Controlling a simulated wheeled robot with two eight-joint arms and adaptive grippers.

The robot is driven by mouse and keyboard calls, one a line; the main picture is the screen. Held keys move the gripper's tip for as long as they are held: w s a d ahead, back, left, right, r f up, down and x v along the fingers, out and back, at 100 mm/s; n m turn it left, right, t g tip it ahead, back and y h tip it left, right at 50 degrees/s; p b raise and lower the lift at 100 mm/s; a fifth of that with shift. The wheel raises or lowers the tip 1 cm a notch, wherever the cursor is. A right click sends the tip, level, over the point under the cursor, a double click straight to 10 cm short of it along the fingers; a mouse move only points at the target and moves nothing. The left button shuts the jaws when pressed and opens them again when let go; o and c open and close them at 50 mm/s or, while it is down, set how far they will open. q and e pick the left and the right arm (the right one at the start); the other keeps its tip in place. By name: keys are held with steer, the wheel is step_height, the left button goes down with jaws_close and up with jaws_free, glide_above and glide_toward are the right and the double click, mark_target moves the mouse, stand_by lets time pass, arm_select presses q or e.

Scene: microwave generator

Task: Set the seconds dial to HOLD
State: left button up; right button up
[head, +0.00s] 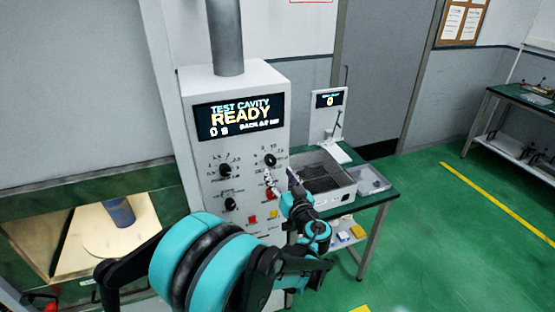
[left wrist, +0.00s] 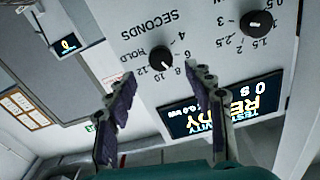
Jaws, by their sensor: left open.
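The seconds dial (left wrist: 160,57) is a black round knob on the white panel. In the left wrist view it appears upside down, with numbers and the word HOLD around it. Its light pointer mark faces the numbers near 8 and 10, not HOLD; the exact mark is hard to read. In the head view the seconds dial (head: 270,160) is the upper right knob. My left gripper (head: 281,179) is just below it there. In the left wrist view the left gripper (left wrist: 166,78) is open, its fingertips on either side of the dial and seemingly apart from it. My right gripper is not in view.
A second knob (left wrist: 257,23) is beside the seconds dial. The display (head: 240,117) above reads TEST CAVITY READY. Another knob (head: 230,204) and a red button (head: 252,219) are lower. A metal box (head: 325,185) stands on the green bench at the right.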

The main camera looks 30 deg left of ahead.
mark_target(272, 163)
arm_select(q)
steer(key=x, duration=0.7)
steer(key=c, duration=1.2)
